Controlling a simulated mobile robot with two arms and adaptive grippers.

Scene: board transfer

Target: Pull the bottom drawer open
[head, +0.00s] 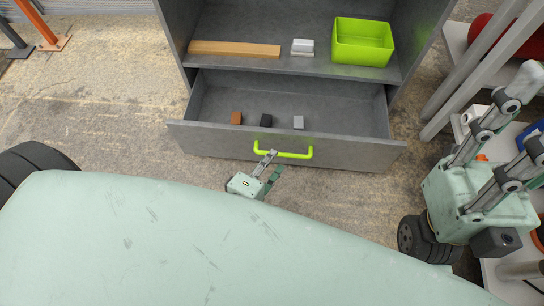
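The bottom drawer (340,148) of the grey cabinet stands pulled out, its inside visible from above. Its green handle (300,155) is on the front panel. My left gripper (278,161) is at the left part of the handle. One finger overlaps the bar and the other sits just below it, with a gap between the tips. Whether the fingers touch the bar is unclear. My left arm is mostly hidden behind my body. My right gripper (534,110) is at the far right, away from the drawer, with its fingers spread and nothing between them.
In the drawer lie a brown block (236,118), a black block (266,121) and a grey block (299,122). The shelf above holds a wooden board (235,49), a small white object (302,47) and a green bin (362,42). A cluttered rack (455,45) stands at right.

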